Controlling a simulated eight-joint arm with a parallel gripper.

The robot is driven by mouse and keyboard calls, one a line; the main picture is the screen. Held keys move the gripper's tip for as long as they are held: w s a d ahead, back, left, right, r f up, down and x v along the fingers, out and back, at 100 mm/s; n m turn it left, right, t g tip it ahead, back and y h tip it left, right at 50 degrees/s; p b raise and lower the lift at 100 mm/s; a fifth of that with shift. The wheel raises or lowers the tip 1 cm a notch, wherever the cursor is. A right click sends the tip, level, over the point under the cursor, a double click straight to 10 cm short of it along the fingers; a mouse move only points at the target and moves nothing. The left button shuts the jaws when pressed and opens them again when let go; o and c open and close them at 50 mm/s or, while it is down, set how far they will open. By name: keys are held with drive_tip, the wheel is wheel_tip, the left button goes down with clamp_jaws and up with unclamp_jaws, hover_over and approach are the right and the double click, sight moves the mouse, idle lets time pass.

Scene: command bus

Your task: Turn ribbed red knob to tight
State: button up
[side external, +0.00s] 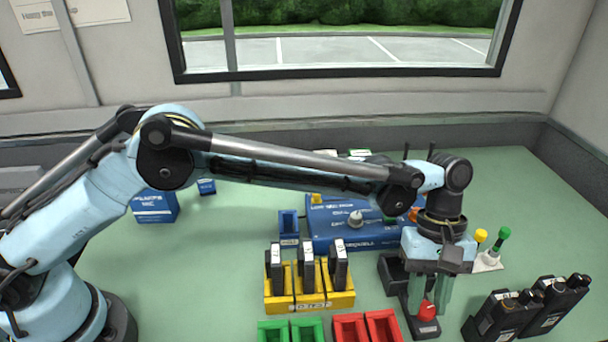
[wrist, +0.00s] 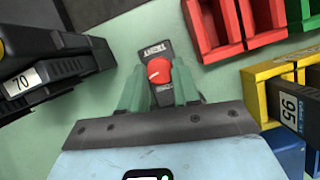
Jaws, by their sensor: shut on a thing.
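The red knob (side external: 427,309) sits on a small dark base (side external: 425,328) with a white label, on the green table. It also shows in the wrist view (wrist: 158,71), with a pale pointer line on its top, between my two green fingers. My gripper (side external: 430,305) points down over it, and its fingers are closed on the knob's sides. In the wrist view, labels show on the base (wrist: 155,48) above and below the knob, but their words are too small to read surely. The ribs on the knob are not clear.
Black radios (side external: 525,305) stand to the right. A yellow rack (side external: 310,290) holding dark devices stands to the left, with red bins (side external: 367,328) and green bins (side external: 290,331) in front. A blue console (side external: 350,222) lies behind. The table at the back right is clear.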

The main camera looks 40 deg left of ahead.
drive_tip(key=m+y, duration=0.1)
drive_tip(key=m, duration=0.3)
drive_tip(key=shift+d+g, duration=0.15)
drive_tip(key=shift+g, duration=0.15)
drive_tip(key=m+y, duration=0.2)
drive_tip(key=m, duration=0.1)
drive_tip(key=shift+d+m, duration=0.1)
drive_tip(key=shift+m, duration=0.7)
drive_tip(key=o, duration=1)
drive_tip(key=shift+o, duration=0.2)
drive_tip(key=shift+n, duration=0.3)
